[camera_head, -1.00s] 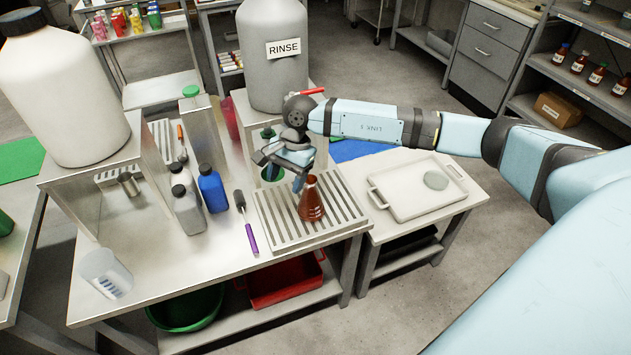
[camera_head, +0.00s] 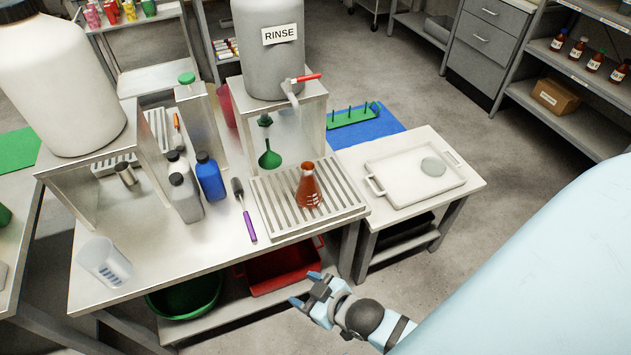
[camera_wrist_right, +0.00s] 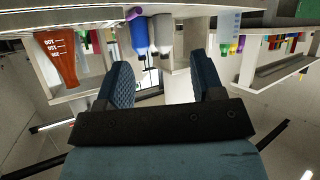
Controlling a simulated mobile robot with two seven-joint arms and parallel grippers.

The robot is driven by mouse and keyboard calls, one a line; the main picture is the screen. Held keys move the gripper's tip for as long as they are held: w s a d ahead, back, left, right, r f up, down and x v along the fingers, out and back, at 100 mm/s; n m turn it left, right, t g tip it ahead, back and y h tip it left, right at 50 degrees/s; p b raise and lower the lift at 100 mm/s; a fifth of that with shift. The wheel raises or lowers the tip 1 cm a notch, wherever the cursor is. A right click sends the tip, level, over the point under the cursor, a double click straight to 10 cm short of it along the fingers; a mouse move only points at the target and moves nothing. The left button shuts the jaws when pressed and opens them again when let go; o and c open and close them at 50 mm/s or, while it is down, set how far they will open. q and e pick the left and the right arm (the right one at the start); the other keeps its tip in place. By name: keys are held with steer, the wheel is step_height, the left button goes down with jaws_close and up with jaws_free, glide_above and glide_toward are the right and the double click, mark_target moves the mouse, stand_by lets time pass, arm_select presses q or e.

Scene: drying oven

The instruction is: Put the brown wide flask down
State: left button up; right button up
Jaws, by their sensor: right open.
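The brown wide flask (camera_head: 308,188) stands upright on the slatted metal drain rack (camera_head: 275,212) on the workbench. It also shows in the right wrist view (camera_wrist_right: 60,65), at the upper left. My right gripper (camera_head: 304,288) is open and empty, in front of the bench and clear of the flask. Its two blue fingers stand apart in the right wrist view (camera_wrist_right: 166,85), with nothing between them. My left gripper is in neither view.
A grey RINSE tank (camera_head: 268,55) with a red-handled tap (camera_head: 305,78) stands behind the rack. A purple-handled brush (camera_head: 246,215) and a blue bottle (camera_head: 210,178) are left of the rack. A white tray (camera_head: 400,203) is at the right.

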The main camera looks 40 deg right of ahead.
steer(key=shift+o, duration=0.5)
steer(key=shift+s+d+f+g+h+b, duration=0.15)
steer(key=shift+s+f+g, duration=0.15)
steer(key=shift+s+f, duration=0.25)
steer(key=shift+s+f+g+h+b, duration=0.15)
steer(key=shift+s+f+g, duration=0.15)
steer(key=shift+f, duration=0.3)
steer(key=n+g+h+b, duration=0.1)
steer(key=n+h+b, duration=0.8)
steer(key=n+h, duration=1)
glide_toward(305, 171)
steer(key=shift+n+y, duration=0.3)
steer(key=shift+n, duration=0.2)
steer(key=x, duration=0.5)
steer(key=shift+s+d, duration=0.25)
steer(key=shift+d, duration=0.15)
steer(key=x, duration=0.3)
steer(key=b+x, duration=0.1)
steer(key=x, duration=0.2)
steer(key=shift+w+a+r, duration=0.1)
steer(key=shift+w+a, duration=0.1)
steer(key=shift+w, duration=0.05)
steer(key=shift+w+d, duration=0.1)
steer(key=shift+d, duration=0.1)
steer(key=c, duration=1.1)
jaws_close()
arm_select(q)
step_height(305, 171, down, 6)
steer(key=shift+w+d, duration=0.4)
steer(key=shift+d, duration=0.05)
